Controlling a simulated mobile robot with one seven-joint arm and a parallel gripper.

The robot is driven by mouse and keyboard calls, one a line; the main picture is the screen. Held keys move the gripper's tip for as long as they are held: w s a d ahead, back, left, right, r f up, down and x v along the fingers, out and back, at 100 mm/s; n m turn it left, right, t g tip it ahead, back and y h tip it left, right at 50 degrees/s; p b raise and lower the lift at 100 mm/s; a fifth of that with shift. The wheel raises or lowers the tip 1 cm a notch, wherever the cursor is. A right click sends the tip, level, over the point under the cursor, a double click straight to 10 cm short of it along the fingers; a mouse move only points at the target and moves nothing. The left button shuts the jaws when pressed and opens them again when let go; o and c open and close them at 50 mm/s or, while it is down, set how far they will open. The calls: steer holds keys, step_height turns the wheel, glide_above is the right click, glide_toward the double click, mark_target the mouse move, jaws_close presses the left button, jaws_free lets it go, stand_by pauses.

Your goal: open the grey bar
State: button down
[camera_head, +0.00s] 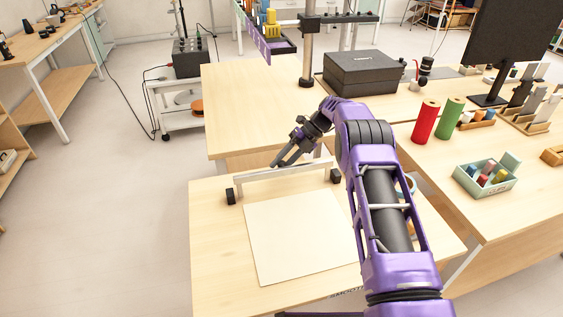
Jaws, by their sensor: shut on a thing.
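The grey bar (253,176) is a long pale grey handle that runs across the back of the low front table. A black block (231,196) stands at its left end and another black block (335,175) near its right end. My gripper (276,164) comes down from the upper right and is shut on the bar, left of its middle. The contact between the fingertips and the bar is small in the picture. Part of the bar's right side is behind my gripper and arm.
A flat cream panel (300,235) lies in front of the bar on the front table (215,265). A higher table behind holds a black box (361,72). Red (425,121) and green (450,120) rolls and a tray of coloured pieces (463,182) stand on the right.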

steer(key=shift+f, duration=0.1)
steer(key=c, duration=0.6)
jaws_free()
